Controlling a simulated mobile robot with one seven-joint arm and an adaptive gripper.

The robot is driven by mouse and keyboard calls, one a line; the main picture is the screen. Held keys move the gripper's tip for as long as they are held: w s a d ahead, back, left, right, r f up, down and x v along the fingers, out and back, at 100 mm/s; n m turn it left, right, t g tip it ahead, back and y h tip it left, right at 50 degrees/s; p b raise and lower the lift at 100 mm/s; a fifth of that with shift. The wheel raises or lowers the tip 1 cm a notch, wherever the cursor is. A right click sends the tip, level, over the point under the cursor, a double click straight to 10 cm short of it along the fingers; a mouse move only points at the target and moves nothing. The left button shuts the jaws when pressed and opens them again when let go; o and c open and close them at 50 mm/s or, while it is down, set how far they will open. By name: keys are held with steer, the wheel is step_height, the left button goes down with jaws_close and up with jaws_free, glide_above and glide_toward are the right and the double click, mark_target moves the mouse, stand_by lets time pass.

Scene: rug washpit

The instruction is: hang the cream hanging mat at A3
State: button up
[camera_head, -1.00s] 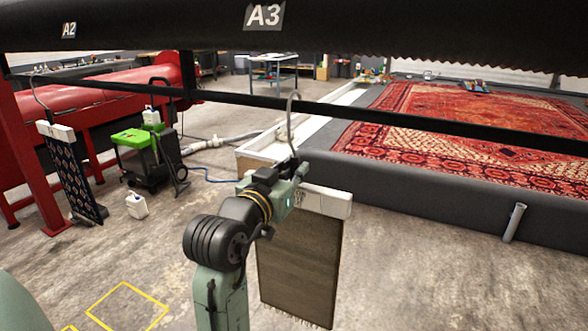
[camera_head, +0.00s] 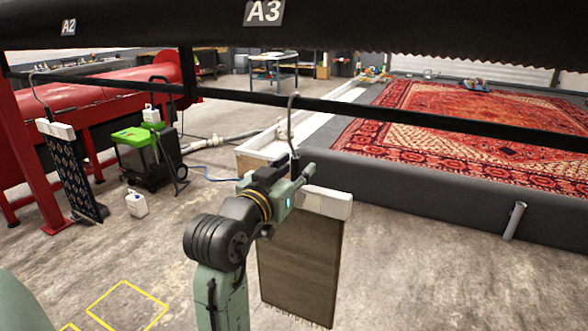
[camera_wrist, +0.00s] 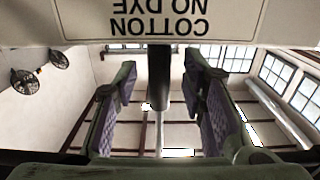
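The mat (camera_head: 300,265) hangs below the rail under the A3 sign (camera_head: 264,12); it looks brown-grey in this light. Its white header bar (camera_head: 325,203) shows in the head view, and in the wrist view the bar (camera_wrist: 160,22) reads "COTTON NO DYE". The mat's thin hook (camera_head: 293,110) appears to curl over the dark rail (camera_head: 240,97); the exact contact is too small to tell. My gripper (camera_wrist: 165,100) is open, with a finger on each side of the dark hook stem (camera_wrist: 160,75) and gaps between. It sits just above the bar.
A patterned dark mat (camera_head: 72,170) hangs at left by the A2 sign (camera_head: 68,27). A green-topped machine (camera_head: 140,150) and a white jug (camera_head: 136,204) stand on the floor. A red rug (camera_head: 450,120) lies in the pit behind a grey wall (camera_head: 440,195).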

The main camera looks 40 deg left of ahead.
steer(key=v, duration=1.2)
